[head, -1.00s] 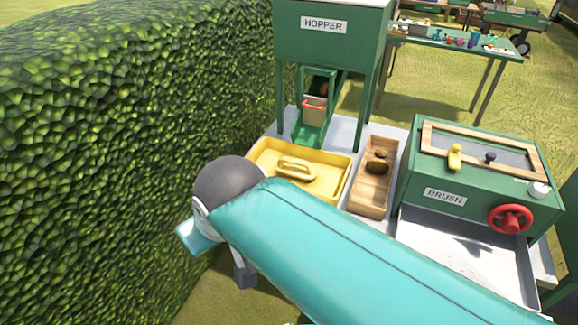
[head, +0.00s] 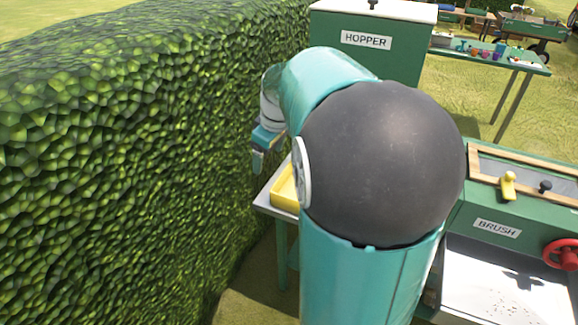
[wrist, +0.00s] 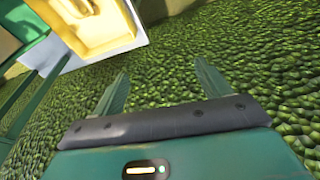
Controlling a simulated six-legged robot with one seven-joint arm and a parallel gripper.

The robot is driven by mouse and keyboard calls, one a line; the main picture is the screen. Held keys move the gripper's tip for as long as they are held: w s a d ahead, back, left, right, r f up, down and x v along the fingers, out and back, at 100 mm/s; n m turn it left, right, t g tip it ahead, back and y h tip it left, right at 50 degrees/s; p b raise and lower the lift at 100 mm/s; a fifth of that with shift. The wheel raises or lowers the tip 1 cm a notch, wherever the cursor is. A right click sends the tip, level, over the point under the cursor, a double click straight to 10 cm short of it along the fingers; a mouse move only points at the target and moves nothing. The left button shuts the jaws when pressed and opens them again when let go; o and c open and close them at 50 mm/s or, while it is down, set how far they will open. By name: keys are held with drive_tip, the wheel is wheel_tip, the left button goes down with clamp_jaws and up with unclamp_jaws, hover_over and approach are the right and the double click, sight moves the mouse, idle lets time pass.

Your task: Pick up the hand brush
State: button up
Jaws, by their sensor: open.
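No hand brush can be made out for certain in either current view. A green machine labelled BRUSH (head: 497,229) stands at the right of the head view, with a small yellow knob or handle (head: 508,186) on its framed top. My gripper (wrist: 162,84) is open and empty in the wrist view, its two fingers apart over leafy hedge. A yellow tray (wrist: 108,38) with a raised yellow handle shape inside is beyond the fingers, at the upper left. In the head view my arm hides most of this tray (head: 285,190) and the table around it.
A dense hedge (head: 130,160) fills the left, close to my gripper. A green HOPPER box (head: 366,42) stands behind my arm. A red handwheel (head: 565,254) and a pale chute (head: 500,285) are at the right. A farther table (head: 490,55) holds small items.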

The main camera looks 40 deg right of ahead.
drive_tip(key=s+d+f+n+y, duration=0.1)
drive_tip(key=s+d+f, duration=0.1)
drive_tip(key=d+f, duration=0.5)
drive_tip(key=s+d+f+t, duration=0.1)
drive_tip(key=s+d+f, duration=0.15)
drive_tip(key=d, duration=0.85)
drive_tip(key=s+d+f+n+y, duration=0.1)
drive_tip(key=d+f, duration=0.4)
drive_tip(key=d, duration=0.4)
drive_tip(key=x, duration=0.8)
drive_tip(key=shift+d+f, duration=0.1)
drive_tip(key=x, duration=0.6)
drive_tip(key=shift+s, duration=0.1)
drive_tip(key=c, duration=1.1)
wheel_tip(320, 180, up, 10)
drive_tip(key=shift+r, duration=0.15)
